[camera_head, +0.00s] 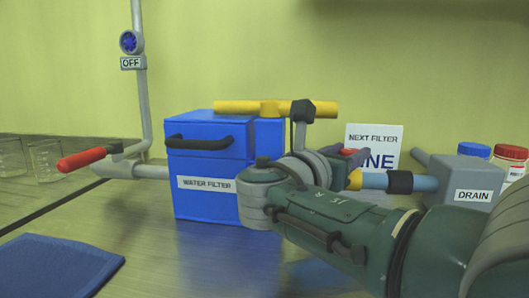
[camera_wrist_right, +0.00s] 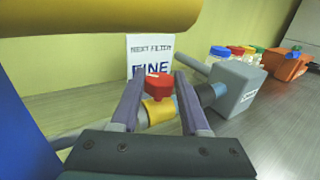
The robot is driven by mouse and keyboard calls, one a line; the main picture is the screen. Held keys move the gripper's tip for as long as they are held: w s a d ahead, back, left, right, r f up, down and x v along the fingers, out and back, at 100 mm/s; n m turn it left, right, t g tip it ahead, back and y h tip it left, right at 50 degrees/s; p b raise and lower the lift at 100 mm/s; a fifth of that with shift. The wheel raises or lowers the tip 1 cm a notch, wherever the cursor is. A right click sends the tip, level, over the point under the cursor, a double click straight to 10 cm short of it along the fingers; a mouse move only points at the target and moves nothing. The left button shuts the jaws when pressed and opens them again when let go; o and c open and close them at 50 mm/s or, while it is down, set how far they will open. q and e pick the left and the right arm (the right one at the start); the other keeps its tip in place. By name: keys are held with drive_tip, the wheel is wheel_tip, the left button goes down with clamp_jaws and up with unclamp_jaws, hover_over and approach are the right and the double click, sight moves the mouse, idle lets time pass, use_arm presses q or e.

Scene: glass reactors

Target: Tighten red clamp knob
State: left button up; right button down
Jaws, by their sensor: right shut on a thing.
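The red clamp knob (camera_wrist_right: 157,86) sits on a yellow clamp (camera_wrist_right: 158,110) around the pipe, between the two fingers of my right gripper (camera_wrist_right: 160,90) in the right wrist view. The gripper is shut on the knob, with a finger on each side. In the head view only a small red part of the knob (camera_head: 347,152) shows past my right gripper (camera_head: 347,164), and my right arm hides most of the joint. The pipe's blue part (camera_head: 374,181) runs to the grey drain box (camera_head: 474,176). My left gripper is not in view.
The blue water filter box (camera_head: 207,205) stands left of my arm, with a yellow T-handle (camera_head: 240,107) on top. A red-handled valve (camera_head: 82,158) is at the left. A "NEXT FILTER FINE" sign (camera_head: 388,136) stands behind. Capped jars (camera_head: 508,156) are at right.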

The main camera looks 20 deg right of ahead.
drive_tip(key=shift+c, duration=1.9)
unclamp_jaws()
drive_tip(key=p+v, duration=0.1)
drive_tip(key=v, duration=0.9)
